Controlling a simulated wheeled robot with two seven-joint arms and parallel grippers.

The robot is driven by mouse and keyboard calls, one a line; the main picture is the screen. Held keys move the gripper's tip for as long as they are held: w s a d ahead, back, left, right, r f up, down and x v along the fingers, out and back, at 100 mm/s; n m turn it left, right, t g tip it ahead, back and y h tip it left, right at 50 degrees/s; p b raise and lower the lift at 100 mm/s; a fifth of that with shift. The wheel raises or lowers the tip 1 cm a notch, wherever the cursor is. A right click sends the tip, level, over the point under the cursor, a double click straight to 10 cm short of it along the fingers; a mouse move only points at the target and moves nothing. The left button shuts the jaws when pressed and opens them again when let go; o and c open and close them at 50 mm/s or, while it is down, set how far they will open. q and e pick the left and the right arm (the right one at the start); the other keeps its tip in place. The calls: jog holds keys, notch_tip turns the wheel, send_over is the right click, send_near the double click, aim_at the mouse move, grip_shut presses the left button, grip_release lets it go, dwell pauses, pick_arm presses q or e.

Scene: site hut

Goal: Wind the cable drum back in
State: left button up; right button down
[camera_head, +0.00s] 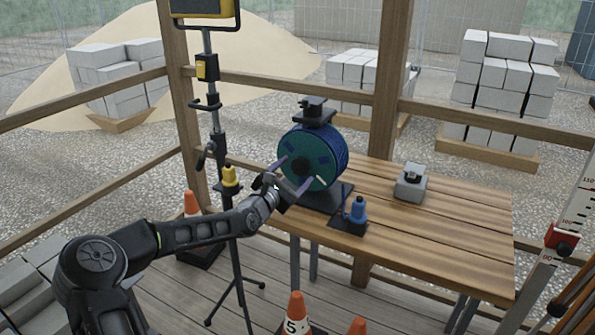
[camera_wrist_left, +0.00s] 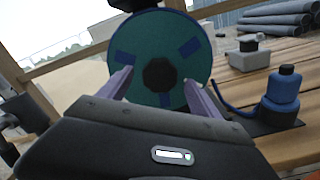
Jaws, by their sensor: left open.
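The cable drum (camera_head: 313,157) stands upright on a black stand at the table's left end, with a teal face, dark blue patches and blue cable wound behind it. Its black hub (camera_wrist_left: 159,75) faces me in the left wrist view. My left gripper (camera_head: 301,174) is open and empty in front of the drum face. In the left wrist view its two fingers (camera_wrist_left: 158,90) appear on either side of the hub; I cannot tell whether they touch the drum. A blue plug-like piece (camera_head: 357,210) with a thin blue strand stands on a black base beside the drum. My right gripper is not in view.
The wooden table (camera_head: 455,225) is mostly bare to the right, with a grey box (camera_head: 410,187) near its back edge. A tripod stand (camera_head: 220,140) rises left of the drum. Traffic cones (camera_head: 296,312) stand on the floor in front. Wooden posts and rails border the deck.

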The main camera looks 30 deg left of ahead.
pick_arm(q)
jog(key=s, duration=0.5)
jog(key=shift+s+d, duration=0.1)
jog(key=shift+s, duration=0.1)
jog(key=shift+d, duration=0.1)
jog(key=w+d+m+g+h, duration=0.1)
jog(key=w+d+m+h, duration=0.3)
jog(key=d, duration=0.7)
jog(key=s+a+m+y, duration=0.1)
jog(key=a+m+y, duration=0.1)
jog(key=m, duration=0.7)
jog(key=s+a+m+y, duration=0.1)
jog(key=a+m+y, duration=0.1)
jog(key=a+m, duration=0.3)
jog(key=s+a+m+y, duration=0.1)
jog(key=s+a+m, duration=0.1)
jog(key=m, duration=1.1)
jog(key=shift+s+a+f+t+y, duration=0.1)
jog(key=shift+a+t+y, duration=0.3)
jog(key=shift+a, duration=0.3)
